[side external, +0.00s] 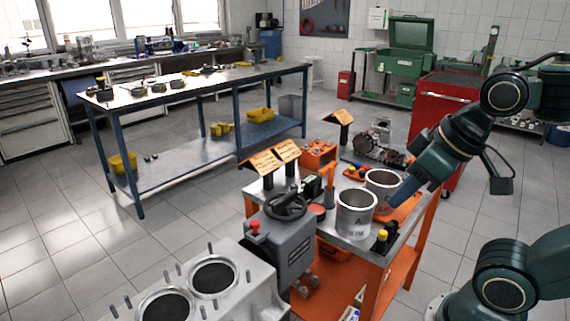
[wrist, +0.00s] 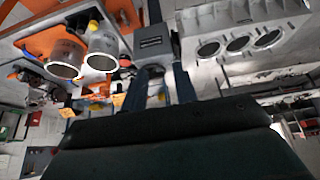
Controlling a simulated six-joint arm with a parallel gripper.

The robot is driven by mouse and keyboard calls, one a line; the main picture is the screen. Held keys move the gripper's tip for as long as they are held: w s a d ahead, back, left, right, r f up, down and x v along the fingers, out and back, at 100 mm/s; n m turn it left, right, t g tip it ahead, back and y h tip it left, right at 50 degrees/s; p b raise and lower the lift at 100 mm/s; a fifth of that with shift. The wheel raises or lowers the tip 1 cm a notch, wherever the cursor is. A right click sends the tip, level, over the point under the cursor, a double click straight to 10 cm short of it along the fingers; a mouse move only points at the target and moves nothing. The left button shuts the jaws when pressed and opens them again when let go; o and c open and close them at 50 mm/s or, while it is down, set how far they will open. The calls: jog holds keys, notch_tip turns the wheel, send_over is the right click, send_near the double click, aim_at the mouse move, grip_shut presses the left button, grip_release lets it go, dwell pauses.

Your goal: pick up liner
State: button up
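Two grey metal cylinder liners stand upright on the orange cart. The nearer liner (side external: 356,214), marked "A", is by the cart's front. The other liner (side external: 380,180) stands just behind it to the right, its right side partly hidden by my gripper. My gripper (side external: 394,198) comes down from the right, in front of the rear liner in the picture; the side view does not show the depth gap. In the wrist view the liners (wrist: 66,57) (wrist: 103,47) are left of my gripper (wrist: 159,84). Its blue fingers are spread, with no liner between them.
An engine block (side external: 200,285) with open bores is at the front; it also shows in the wrist view (wrist: 255,28). A grey machine with a handwheel (side external: 288,235) stands beside the cart (side external: 374,258). Orange signs (side external: 264,163) and small parts crowd the cart top.

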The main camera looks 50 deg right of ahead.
jog(key=w+d+f+n+g, duration=0.3)
jog(key=w+d+n, duration=0.5)
jog(key=w+d, duration=0.1)
jog(key=w+d+f+n, duration=0.1)
jog(key=d+f+n, duration=0.1)
jog(key=d+f, duration=0.1)
jog(key=w+d+f+n+g, duration=0.1)
jog(key=w+d+f+n, duration=0.1)
jog(key=d, duration=0.3)
jog(key=w+d+f+n+g, duration=0.1)
jog(key=d+f+n, duration=0.2)
jog(key=shift+w+d+f, duration=0.15)
jog(key=shift+d+f, duration=0.25)
jog(key=n, duration=0.1)
send_over(366, 236)
jog(key=shift+g, duration=0.3)
jog(key=shift+f, duration=4.6)
jog(key=shift+d+f, duration=0.15)
jog(key=shift+f, duration=2.45)
